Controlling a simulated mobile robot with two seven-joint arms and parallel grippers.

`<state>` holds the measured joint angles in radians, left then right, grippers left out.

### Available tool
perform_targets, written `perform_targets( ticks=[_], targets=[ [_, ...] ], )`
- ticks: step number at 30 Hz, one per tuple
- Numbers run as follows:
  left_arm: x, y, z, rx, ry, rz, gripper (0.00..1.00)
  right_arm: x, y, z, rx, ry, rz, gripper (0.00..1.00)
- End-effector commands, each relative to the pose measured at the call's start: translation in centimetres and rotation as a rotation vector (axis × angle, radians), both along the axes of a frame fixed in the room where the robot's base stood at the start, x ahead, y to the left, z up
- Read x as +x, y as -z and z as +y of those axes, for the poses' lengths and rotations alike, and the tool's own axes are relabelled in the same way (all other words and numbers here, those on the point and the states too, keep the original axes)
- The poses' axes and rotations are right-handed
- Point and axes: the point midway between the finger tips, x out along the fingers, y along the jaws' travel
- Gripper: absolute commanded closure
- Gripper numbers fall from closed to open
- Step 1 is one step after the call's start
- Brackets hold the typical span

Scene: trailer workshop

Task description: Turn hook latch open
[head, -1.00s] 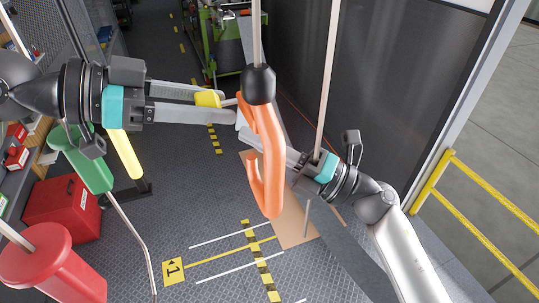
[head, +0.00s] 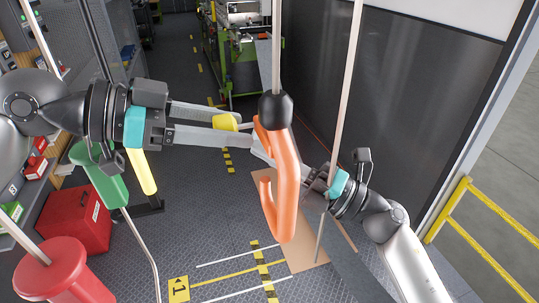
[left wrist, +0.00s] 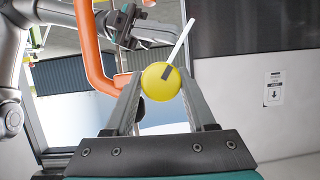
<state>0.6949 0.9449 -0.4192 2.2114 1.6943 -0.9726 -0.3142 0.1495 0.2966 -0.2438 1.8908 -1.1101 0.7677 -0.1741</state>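A large orange hook (head: 290,190) hangs upright in the middle of the head view, below a black collar (head: 275,107) on a pale pole. A yellow knob (head: 225,122) on a thin pale rod is left of the hook's top. My left gripper (head: 243,130) has one finger on each side of the knob. In the left wrist view the knob (left wrist: 160,84) fills the gap between the fingers, and the orange hook (left wrist: 90,50) is at left. My right gripper (head: 262,152) reaches behind the hook from the right; the hook hides part of its fingers.
A yellow rail (head: 490,210) is at right, beside a dark wall panel (head: 430,80). A green machine (head: 235,65) stands behind. The floor below is mostly clear.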

Motion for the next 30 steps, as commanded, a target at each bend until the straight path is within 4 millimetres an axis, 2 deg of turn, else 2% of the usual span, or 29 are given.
perform_targets(
  ticks=[1, 7, 19, 30],
  targets=[
    [-0.3, 0.3, -0.2, 0.002, 0.009, 0.01, 0.41, 0.1, -0.2, -0.1, 0.004, 0.004, -0.002, 1.0],
    [-0.2, 0.2, -0.2, 0.002, 0.008, 0.005, 0.19, 0.1, -0.1, -0.1, 0.002, 0.003, -0.002, 1.0],
    [-0.4, -0.1, 0.6, 0.003, 0.005, 0.006, 0.19, 0.0, 0.0, 0.0, 0.0, 0.0, -0.001, 1.0],
    [-2.0, 0.0, 5.0, 0.004, 0.003, 0.011, 0.19, 0.0, 0.0, 0.0, 0.0, 0.0, -0.001, 1.0]
  ],
)
